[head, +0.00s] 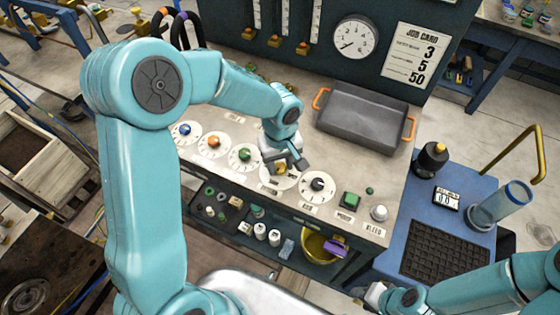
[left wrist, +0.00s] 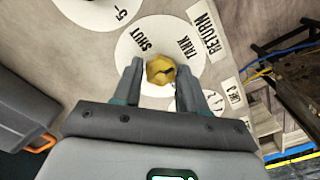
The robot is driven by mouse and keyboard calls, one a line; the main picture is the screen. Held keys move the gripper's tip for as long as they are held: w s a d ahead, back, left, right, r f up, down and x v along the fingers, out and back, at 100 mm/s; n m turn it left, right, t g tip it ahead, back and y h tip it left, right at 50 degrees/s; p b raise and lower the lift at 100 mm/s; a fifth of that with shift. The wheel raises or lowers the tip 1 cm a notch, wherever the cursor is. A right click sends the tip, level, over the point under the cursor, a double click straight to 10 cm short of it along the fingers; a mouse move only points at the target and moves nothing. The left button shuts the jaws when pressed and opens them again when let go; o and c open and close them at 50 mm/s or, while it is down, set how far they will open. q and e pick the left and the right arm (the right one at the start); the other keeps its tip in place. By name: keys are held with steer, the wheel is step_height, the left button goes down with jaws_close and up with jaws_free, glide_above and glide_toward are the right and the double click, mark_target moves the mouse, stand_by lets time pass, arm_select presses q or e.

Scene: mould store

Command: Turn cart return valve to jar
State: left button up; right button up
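The return valve is a yellow knob (left wrist: 160,68) on a round white dial (left wrist: 126,47) in the left wrist view. "SHUT" and "TANK" are readable on the dial, with a "RETURN" plate (left wrist: 208,32) beside it; I see no "JAR" mark there, and my gripper covers the dial's near part. My left gripper (left wrist: 160,80) is open, its fingers on either side of the knob; I cannot tell whether they touch it. In the head view the left gripper (head: 287,163) is over the yellow knob (head: 281,168) on the bench. My right gripper (head: 375,294) is at the bottom edge, its fingers unclear.
Blue, orange and green knobs (head: 243,155) stand left of the valve, and a black knob (head: 317,185) right of it. A grey tray (head: 362,122) with orange handles lies behind.

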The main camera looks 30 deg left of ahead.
arm_select(q)
steer(key=c, duration=0.6)
steer(key=shift+o, duration=0.2)
steer(key=shift+m, duration=0.3)
steer(key=m+b, duration=0.1)
steer(key=m, duration=0.2)
steer(key=m+b, duration=0.1)
steer(key=m, duration=0.8)
steer(key=shift+r, duration=0.15)
steer(key=m, duration=0.5)
steer(key=shift+m, duration=0.3)
